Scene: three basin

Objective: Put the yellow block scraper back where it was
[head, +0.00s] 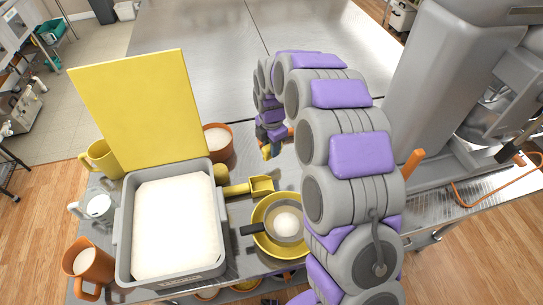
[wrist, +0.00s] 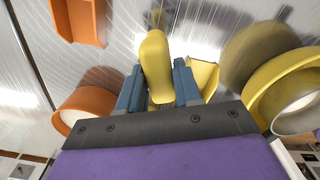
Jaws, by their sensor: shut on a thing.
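My gripper (head: 271,143) is over the steel table, behind the yellow bowl and right of the orange bowl in the head view. In the wrist view, its two blue fingers (wrist: 158,88) are shut on the rounded handle of the yellow block scraper (wrist: 156,58). The scraper's far end is blurred against the shiny metal. In the head view only a small yellow part of the scraper (head: 267,153) shows below the fingers. I cannot tell whether it touches the table.
A grey basin (head: 122,235) of white powder stands left, with a yellow panel (head: 140,105) upright behind it. An orange bowl (head: 229,155), yellow scoop (head: 240,189) and yellow bowl with a sieve (head: 262,245) stand nearby. A mixer (head: 430,90) is right. The table's back is clear.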

